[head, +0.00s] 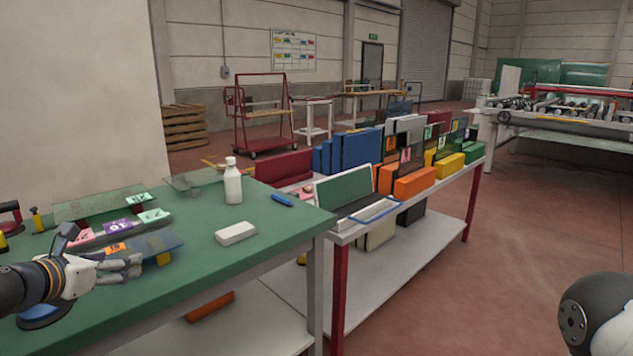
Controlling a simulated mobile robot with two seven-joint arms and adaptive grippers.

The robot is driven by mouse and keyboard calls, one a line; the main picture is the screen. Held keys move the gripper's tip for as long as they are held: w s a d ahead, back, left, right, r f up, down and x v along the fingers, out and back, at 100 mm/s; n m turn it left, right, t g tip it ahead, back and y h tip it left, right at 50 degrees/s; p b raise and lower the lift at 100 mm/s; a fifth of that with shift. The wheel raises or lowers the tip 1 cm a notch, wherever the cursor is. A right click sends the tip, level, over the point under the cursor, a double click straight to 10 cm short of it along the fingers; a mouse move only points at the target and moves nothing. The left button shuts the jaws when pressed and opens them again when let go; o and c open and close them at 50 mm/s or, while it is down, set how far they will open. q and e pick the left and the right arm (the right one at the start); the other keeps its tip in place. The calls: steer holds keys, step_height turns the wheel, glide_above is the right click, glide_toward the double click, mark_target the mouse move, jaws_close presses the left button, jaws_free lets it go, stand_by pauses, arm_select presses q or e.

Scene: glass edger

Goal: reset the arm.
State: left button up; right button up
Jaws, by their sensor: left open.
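My left gripper (128,268) comes in from the left over the green-topped table (262,248). It is open, its fingers pointing right, in front of a dark glass pane with an orange label (172,240). I cannot tell whether the fingers touch the pane. A part of my right arm shows at the lower right edge; its gripper is out of the picture.
A white bottle (233,184), a white block (236,233) and a blue marker-like item (282,200) stand or lie on the table. More labelled glass panes (100,204) lie near the gripper. A rack of coloured blocks (414,182) adjoins at right. Open floor (540,230) lies beyond.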

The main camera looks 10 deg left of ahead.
arm_select(q)
steer(key=s+d+f+m+g+h, duration=0.1)
steer(key=s+d+f+m+g, duration=0.3)
steer(key=d+f+m, duration=0.45)
steer(key=s+d+f+m+g+h, duration=0.1)
steer(key=s+d+f+m+g, duration=0.2)
steer(key=s+d+f+m, duration=0.55)
steer(key=s+d+f+m+g, duration=0.1)
steer(key=s+f+m+g, duration=0.1)
steer(key=s+m, duration=0.3)
steer(key=s+d+f+m+g+y, duration=0.1)
steer(key=s+f+m, duration=0.4)
steer(key=s, duration=0.9)
steer(key=s+d+f+m+g, duration=0.3)
steer(key=s+m+g, duration=0.2)
steer(key=s, duration=0.5)
steer(key=shift+s+d+f+m+y, duration=0.25)
steer(key=shift+f+m+y, duration=0.05)
steer(key=shift+m, duration=0.9)
arm_select(e)
steer(key=shift+w, duration=0.75)
